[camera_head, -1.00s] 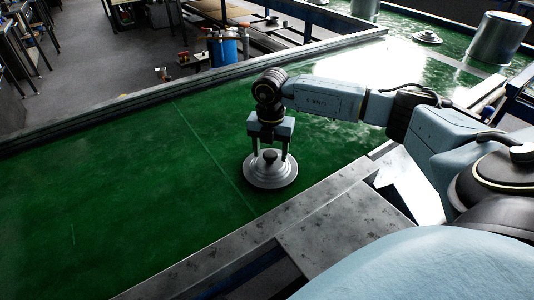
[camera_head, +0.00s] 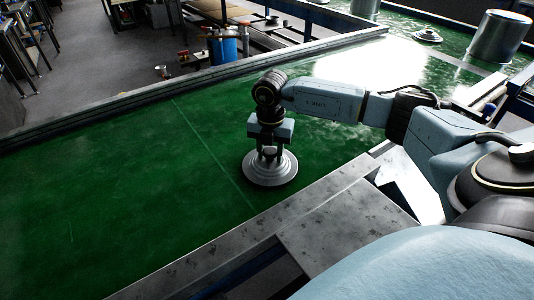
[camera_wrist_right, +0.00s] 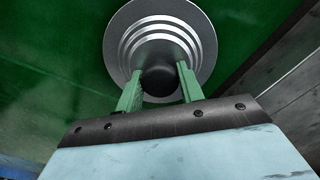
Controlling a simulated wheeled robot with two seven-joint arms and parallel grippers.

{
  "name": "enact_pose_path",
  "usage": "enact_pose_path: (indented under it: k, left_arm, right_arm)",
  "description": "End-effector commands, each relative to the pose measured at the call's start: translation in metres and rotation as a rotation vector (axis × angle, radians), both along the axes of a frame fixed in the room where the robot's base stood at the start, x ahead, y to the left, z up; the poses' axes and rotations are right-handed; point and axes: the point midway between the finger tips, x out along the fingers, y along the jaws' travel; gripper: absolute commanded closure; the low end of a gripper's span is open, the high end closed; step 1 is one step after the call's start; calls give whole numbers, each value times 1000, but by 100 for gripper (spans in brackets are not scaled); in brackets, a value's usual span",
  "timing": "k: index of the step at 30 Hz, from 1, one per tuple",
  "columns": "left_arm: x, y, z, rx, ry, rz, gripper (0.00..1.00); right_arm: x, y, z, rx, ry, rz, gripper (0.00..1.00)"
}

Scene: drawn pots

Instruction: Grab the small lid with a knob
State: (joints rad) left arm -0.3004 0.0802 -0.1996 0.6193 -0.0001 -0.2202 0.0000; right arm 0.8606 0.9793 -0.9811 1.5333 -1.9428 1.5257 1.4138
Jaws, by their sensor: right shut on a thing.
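The small lid (camera_head: 270,174) is a silver stepped disc with a dark knob. It lies on the green belt near the middle of the head view, and it also fills the top of the right wrist view (camera_wrist_right: 160,30). My right gripper (camera_head: 270,153) points down over the lid, its fingers shut on the knob. In the right wrist view my right gripper (camera_wrist_right: 160,84) has one finger on each side of the dark knob (camera_wrist_right: 158,80). The lid looks flat on the belt. My left gripper is not in view.
The green belt (camera_head: 110,190) is clear to the left. A grey metal edge (camera_head: 240,240) runs along its near side. At the back right stand a metal pot (camera_head: 499,37) and another lid (camera_head: 427,36) on a second green surface. A far rail (camera_head: 150,93) bounds the belt.

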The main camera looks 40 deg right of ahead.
Motion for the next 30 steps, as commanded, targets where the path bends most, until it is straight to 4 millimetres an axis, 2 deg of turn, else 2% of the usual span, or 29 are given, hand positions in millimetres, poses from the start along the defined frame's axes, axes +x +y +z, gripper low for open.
enact_pose_path:
  k: [1, 7, 24, 30]
  left_arm:
    - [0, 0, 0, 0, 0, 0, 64]
    - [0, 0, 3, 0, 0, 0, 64]
    - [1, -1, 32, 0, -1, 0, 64]
    - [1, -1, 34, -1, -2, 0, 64]
  right_arm:
    - [-2, 1, -4, -1, 8, 1, 87]
    - [-3, 1, -1, 0, 9, 1, 88]
    - [-1, 0, 36, -1, 4, 0, 88]
    - [-1, 0, 39, -1, 4, 0, 88]
